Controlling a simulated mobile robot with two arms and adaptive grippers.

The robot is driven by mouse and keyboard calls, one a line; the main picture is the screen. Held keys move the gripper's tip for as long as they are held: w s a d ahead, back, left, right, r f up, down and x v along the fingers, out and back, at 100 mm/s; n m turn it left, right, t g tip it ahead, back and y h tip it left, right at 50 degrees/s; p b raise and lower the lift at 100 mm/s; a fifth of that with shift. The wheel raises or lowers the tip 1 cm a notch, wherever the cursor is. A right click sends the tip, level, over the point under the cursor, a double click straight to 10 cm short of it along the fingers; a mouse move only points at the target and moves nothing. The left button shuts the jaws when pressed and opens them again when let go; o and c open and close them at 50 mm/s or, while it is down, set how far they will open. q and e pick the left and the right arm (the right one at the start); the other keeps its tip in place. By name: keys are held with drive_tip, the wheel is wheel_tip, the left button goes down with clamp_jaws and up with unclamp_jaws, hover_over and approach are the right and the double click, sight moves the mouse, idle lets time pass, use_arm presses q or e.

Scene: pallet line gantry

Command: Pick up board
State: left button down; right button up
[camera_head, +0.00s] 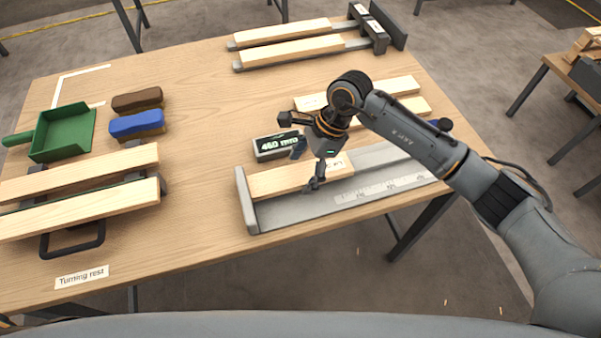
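A pale wooden board (275,182) lies in a grey metal tray fixture (290,210) at the table's front middle. My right gripper (306,168) is over this board, pointing down. Its fingers are spread apart, one towards the far side of the board and one over its near part. I cannot tell whether they touch the wood. The gripper and forearm hide part of the board. More boards (405,106) lie behind my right forearm, partly hidden by it. My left gripper is not in view.
Two boards (80,208) lie on the turning rest at left. Two more (290,50) lie in a back rack. A labelled display box (272,147) stands close behind the fixture. A green dustpan (66,131) and blue brush (137,123) are at left. The table's middle-left is clear.

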drive_tip(key=shift+r, duration=0.1)
drive_tip(key=c, duration=1.2)
